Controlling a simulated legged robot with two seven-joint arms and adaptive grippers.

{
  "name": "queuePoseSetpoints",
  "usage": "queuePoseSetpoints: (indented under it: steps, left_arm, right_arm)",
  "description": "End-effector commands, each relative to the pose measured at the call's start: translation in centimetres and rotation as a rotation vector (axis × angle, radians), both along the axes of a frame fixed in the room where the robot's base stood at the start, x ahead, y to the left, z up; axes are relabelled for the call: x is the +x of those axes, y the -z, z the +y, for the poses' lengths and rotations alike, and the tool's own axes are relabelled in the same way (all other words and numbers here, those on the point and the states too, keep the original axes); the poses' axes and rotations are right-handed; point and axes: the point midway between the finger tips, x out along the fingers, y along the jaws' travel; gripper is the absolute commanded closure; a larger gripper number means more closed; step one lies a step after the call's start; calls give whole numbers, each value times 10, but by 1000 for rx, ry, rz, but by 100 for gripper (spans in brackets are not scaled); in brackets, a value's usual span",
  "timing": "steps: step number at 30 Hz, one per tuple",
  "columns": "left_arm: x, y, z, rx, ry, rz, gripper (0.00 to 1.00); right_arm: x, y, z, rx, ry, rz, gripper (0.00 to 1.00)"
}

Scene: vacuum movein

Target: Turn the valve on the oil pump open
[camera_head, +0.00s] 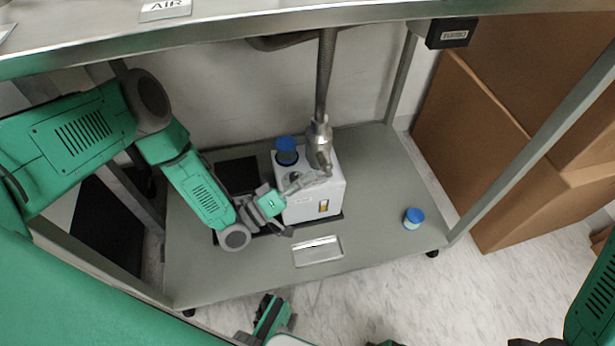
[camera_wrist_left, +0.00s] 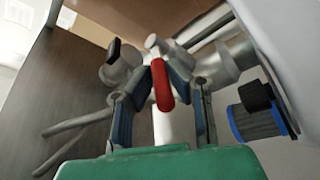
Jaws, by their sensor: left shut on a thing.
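The oil pump (camera_head: 322,197) is a white box on the lower shelf, with a metal fitting (camera_head: 319,133) and hose rising from its top. My left gripper (camera_head: 318,176) reaches in from the left to the fitting, above the pump's top. In the left wrist view, the red valve handle (camera_wrist_left: 162,88) sits between the two fingers (camera_wrist_left: 162,80) of this gripper, which is shut on it. The handle is attached to grey metal pipework (camera_wrist_left: 120,67). In the head view the handle is too small to make out.
A blue-capped container (camera_head: 286,146) stands at the pump's back left. A small blue-capped jar (camera_head: 413,217) stands at the right of the shelf (camera_head: 385,180). A metal plate (camera_head: 317,251) lies in front. The table edge (camera_head: 250,24) overhangs; a leg (camera_head: 530,145) and cardboard boxes (camera_head: 490,150) stand right.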

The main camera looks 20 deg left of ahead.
Motion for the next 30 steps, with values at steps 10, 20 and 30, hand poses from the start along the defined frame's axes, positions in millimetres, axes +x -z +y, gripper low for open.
queuePoseSetpoints:
  steps: [10,20,30]
  left_arm:
    - [2,9,-6,-173,5,-119,100]
    - [3,8,-7,-199,6,-138,100]
    - [2,10,-5,-199,5,-136,67]
  right_arm:
    - [0,0,0,0,1,0,60]
    - [0,0,0,0,0,0,60]
    - [0,0,0,0,0,0,60]
